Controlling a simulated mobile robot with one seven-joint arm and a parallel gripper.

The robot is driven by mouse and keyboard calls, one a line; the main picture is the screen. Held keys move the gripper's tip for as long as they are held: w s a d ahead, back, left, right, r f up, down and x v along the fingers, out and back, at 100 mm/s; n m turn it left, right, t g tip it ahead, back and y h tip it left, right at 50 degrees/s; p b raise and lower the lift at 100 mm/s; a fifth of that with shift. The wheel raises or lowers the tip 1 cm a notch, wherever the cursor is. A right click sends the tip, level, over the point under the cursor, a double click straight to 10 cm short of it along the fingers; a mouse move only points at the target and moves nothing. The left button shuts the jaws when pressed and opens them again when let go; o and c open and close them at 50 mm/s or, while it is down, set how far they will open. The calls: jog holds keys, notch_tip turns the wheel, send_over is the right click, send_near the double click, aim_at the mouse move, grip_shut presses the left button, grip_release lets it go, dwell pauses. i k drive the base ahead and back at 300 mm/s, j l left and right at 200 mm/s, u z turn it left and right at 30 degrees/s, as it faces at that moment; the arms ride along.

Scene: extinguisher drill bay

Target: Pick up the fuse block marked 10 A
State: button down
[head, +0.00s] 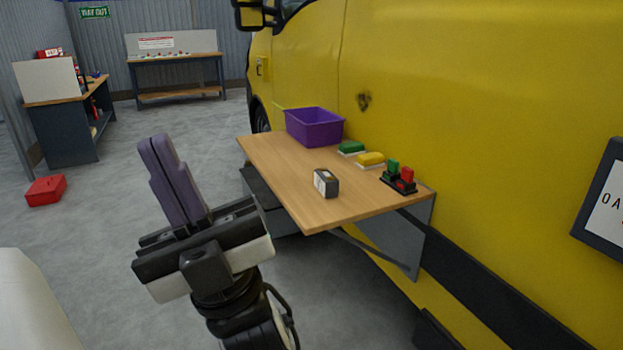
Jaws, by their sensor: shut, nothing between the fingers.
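A small dark grey block (331,187) with a white label on its end stands on a wooden fold-out shelf (285,178) at the yellow van's side. Its marking is too small to read. A green block (351,147) and a yellow block (371,159) lie behind it on pale bases. A black holder (398,184) with a green piece (393,166) and a red piece (407,174) stands near the right end. I cannot tell which one is marked 10 A. My gripper (157,142) is shut and empty, pointing up, left of the shelf and apart from everything on it.
A purple bin (314,127) stands at the shelf's far end. The yellow van (470,110) walls off the right side. A red box (46,190) lies on the floor at left. Workbenches (175,60) stand farther back. The shelf's near left part is bare.

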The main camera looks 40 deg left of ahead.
aim_at(327, 184)
jog(key=u, duration=1)
